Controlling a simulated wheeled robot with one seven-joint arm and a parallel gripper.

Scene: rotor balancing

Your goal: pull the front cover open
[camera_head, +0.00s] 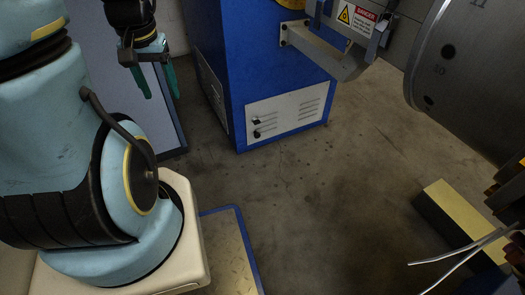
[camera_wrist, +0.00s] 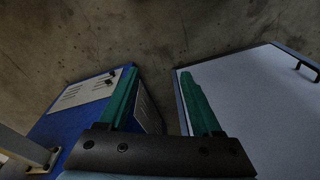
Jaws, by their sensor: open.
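My gripper (camera_head: 161,97) hangs at the upper left of the head view, its two green fingers apart and empty. In the wrist view, my gripper (camera_wrist: 158,73) points over the floor between a blue cabinet and a pale grey panel. I cannot tell for sure which part is the front cover. A grey bracket (camera_head: 345,66) with a red-and-white danger label (camera_head: 358,17) projects from the blue cabinet (camera_head: 225,60), well right of my gripper. The pale panel (camera_wrist: 245,105) has a dark handle (camera_wrist: 306,69) at its right edge; my gripper is apart from it.
A large grey metal drum (camera_head: 460,75) stands at the upper right. Below it is a yellow-topped block (camera_head: 458,212) with bent metal rods (camera_head: 460,252). A blue-edged plate (camera_head: 228,255) lies beside my base. The concrete floor (camera_head: 310,200) in the middle is clear.

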